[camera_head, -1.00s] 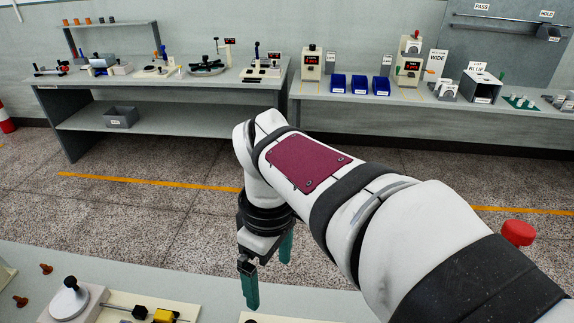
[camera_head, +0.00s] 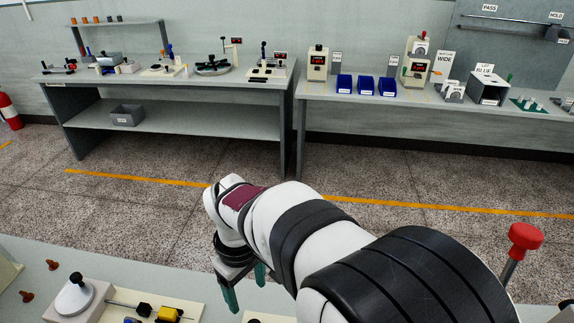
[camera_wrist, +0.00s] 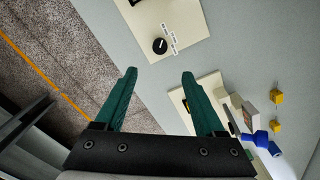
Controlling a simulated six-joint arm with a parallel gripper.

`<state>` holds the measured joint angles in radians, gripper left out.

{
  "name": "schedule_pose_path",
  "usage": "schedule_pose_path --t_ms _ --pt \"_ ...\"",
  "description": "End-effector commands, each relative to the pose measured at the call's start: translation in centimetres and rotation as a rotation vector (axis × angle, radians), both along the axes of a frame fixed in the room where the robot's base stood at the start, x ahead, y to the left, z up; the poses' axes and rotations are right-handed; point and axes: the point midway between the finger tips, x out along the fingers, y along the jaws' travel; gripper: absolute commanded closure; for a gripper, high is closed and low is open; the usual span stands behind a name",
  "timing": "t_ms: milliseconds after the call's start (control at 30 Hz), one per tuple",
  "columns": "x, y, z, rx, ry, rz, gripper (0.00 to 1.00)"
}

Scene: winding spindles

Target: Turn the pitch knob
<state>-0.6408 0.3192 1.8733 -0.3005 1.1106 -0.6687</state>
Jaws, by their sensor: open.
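A round black knob (camera_wrist: 160,46) with a white pointer line sits on a cream plate (camera_wrist: 178,16) in the wrist view. Small white labels with print too small to read stand beside it. My gripper (camera_wrist: 158,75) is open and empty, its two green fingers apart. The knob lies beyond the fingertips in the picture, between their lines and apart from them. In the head view my gripper (camera_head: 246,285) hangs over the near bench's far edge. Only a sliver of a cream plate (camera_head: 262,318) shows at the bottom there, and no knob is visible on it.
A second cream plate (camera_wrist: 203,100) lies beside the right finger, near yellow and blue parts. The near bench (camera_head: 130,262) also holds a black-knobbed white disc (camera_head: 72,298). A red knob on a post (camera_head: 525,237) stands at right. Equipment benches line the wall.

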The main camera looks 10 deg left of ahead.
Motion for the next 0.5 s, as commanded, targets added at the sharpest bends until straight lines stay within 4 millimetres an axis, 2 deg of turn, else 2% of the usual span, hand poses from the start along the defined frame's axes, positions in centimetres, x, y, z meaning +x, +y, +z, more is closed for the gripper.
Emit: schedule_pose_path --t_ms 133,400,500 --pt "-0.1 0.0 -2.8 -0.004 0.004 0.008 0.29" --pt "-0.1 -0.1 -10.9 -0.005 0.005 0.003 0.29" --pt "-0.1 0.0 -13.1 -0.004 0.004 0.003 0.29"
